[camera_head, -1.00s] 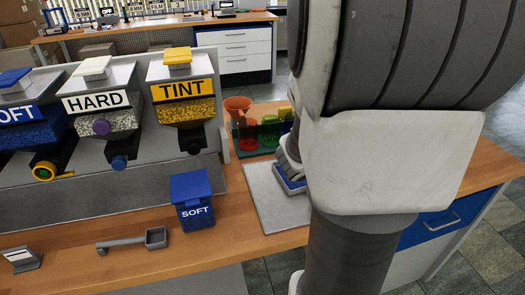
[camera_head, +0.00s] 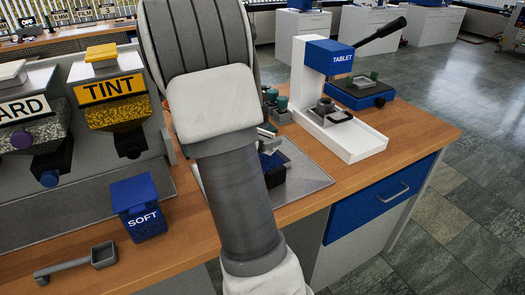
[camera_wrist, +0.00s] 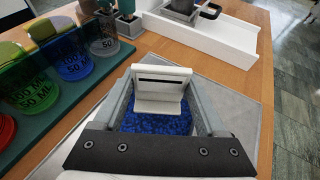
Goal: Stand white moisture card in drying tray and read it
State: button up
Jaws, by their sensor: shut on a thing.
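The white moisture card (camera_wrist: 161,76) is in the wrist view, upright and leaning slightly, with a dark line across its upper part. It is over or in the drying tray, whose bed of blue granules (camera_wrist: 158,122) shows in front of it. My gripper (camera_wrist: 161,92) is shut on the card, with grey parts at both sides of it. Whether the card's lower edge rests on the granules is unclear. In the head view my arm covers most of the gripper; the blue-filled tray (camera_head: 273,161) shows partly beside it, and the card cannot be made out there.
The tray is on a grey mat (camera_head: 308,181). A white press marked TABLET (camera_head: 312,80) stands to its right. A blue SOFT box (camera_head: 138,209) and a grey scoop (camera_head: 75,262) are at left. Coloured beakers (camera_wrist: 72,60) stand close by in a dark rack.

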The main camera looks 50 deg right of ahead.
jog(key=shift+w+f+b, duration=0.1)
jog(key=shift+f+b, duration=0.55)
jog(key=shift+f, duration=1.4)
jog(key=shift+f, duration=0.25)
jog(key=o, duration=1.3)
jog(key=shift+r, duration=0.1)
jog(key=shift+c, duration=0.2)
